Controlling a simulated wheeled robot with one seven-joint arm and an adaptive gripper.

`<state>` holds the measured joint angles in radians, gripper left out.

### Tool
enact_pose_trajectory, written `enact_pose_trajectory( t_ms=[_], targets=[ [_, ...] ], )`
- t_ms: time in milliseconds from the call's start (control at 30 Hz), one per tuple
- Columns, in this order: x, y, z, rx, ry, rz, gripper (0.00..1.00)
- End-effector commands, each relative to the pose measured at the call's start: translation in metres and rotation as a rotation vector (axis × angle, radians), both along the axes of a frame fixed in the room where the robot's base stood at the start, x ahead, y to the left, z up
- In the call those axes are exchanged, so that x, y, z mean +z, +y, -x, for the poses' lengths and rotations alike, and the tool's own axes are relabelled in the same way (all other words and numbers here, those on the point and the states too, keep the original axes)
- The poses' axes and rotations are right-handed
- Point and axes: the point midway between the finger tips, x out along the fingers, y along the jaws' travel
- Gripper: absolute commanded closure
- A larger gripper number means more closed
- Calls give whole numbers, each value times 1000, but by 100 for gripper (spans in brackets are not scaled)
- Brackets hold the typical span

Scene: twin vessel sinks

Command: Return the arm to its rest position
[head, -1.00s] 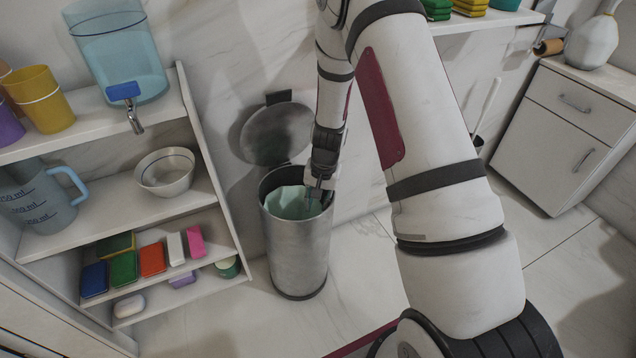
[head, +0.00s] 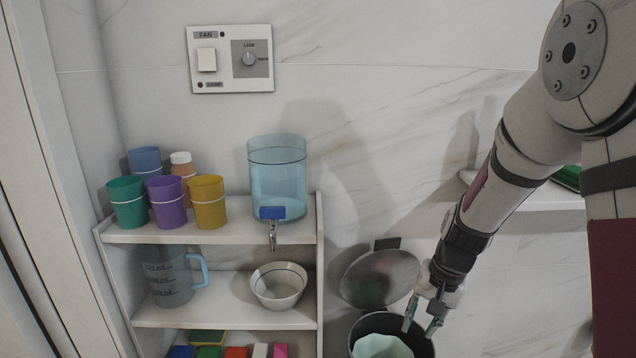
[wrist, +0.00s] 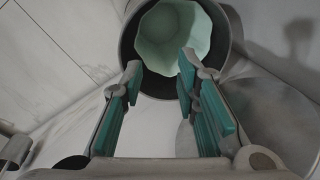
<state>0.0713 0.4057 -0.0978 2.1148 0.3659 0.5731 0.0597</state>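My gripper (head: 424,313) points down at the mouth of the round metal bin, with my arm coming in from the right of the head view. In the wrist view my gripper (wrist: 158,78) has its two teal-padded fingers apart with nothing between them. Beyond the fingertips is the bin (wrist: 222,62), with a pale green faceted vessel or liner (wrist: 172,35) inside it. The bin (head: 424,346) is cut off by the bottom edge of the head view, where the pale green thing (head: 380,347) also shows.
The bin's lid (head: 380,278) stands open against the wall. A white shelf unit (head: 215,236) on the left holds cups, a blue dispenser (head: 277,185), a jug (head: 168,280), a bowl (head: 279,287) and sponges. A wall shelf (head: 545,198) is behind my arm. A fan switch panel (head: 230,60) is above.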

Motion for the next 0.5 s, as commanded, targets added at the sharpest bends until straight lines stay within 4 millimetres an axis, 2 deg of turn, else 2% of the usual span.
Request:
enact_pose_trajectory(
  t_ms=[33,200,367,500],
  targets=[
    [22,7,11,28,-9,-7,71],
    [80,26,57,127,-9,-17,71],
    [124,38,109,217,-4,-9,71],
    [152,44,159,290,4,11,71]
  ],
)
